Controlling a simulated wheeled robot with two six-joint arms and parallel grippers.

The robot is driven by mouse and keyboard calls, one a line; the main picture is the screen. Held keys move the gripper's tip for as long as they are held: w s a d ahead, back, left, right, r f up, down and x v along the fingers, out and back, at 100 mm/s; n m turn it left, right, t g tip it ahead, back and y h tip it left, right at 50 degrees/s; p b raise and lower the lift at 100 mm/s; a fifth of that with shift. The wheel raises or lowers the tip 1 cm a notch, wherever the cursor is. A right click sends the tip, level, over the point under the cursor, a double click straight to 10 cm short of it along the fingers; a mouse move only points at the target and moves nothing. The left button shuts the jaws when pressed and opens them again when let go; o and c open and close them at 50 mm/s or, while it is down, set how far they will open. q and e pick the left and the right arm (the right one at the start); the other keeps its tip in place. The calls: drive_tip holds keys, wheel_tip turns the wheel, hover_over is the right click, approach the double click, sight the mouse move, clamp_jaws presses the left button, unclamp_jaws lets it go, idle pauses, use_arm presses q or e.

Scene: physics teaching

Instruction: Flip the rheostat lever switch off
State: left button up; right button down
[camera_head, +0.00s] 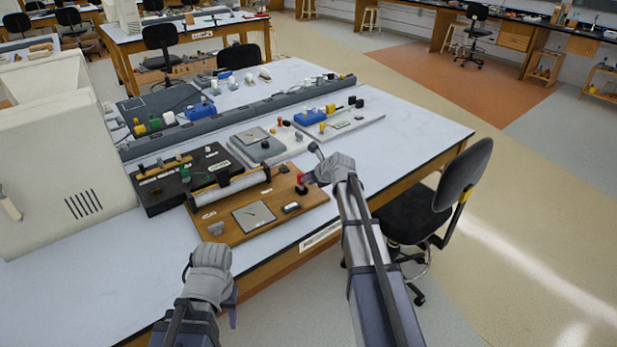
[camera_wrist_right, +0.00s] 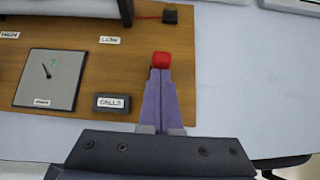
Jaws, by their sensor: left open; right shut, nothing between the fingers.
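The wooden rheostat board (camera_head: 262,222) lies on the table's near edge, with the rheostat tube (camera_head: 228,189) along its back. The lever switch's red handle (camera_head: 302,179) is at the board's right end; it also shows in the right wrist view (camera_wrist_right: 161,59). My right gripper (camera_head: 312,178) is shut and empty, with its purple fingertips (camera_wrist_right: 160,72) right at the red handle. I cannot tell whether they touch it. The switch base is mostly hidden in the wrist view. My left gripper (camera_head: 232,304) is open, near the table's front edge, apart from the board.
A black board (camera_head: 180,179) lies behind left of the wooden board. A grey board (camera_head: 268,143) and a pale board (camera_head: 340,122) lie behind it. A large white box (camera_head: 60,150) stands at left. The table's right side is clear; a black chair (camera_head: 430,205) stands beyond its edge.

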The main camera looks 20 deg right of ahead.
drive_tip(key=shift+w+a+r, duration=0.15)
drive_tip(key=shift+w, duration=0.45)
drive_tip(key=shift+r+p, duration=0.2)
drive_tip(key=shift+p, duration=0.1)
drive_tip(key=shift+r+p, duration=0.65)
drive_tip(key=shift+r, duration=0.05)
drive_tip(key=shift+s, duration=0.1)
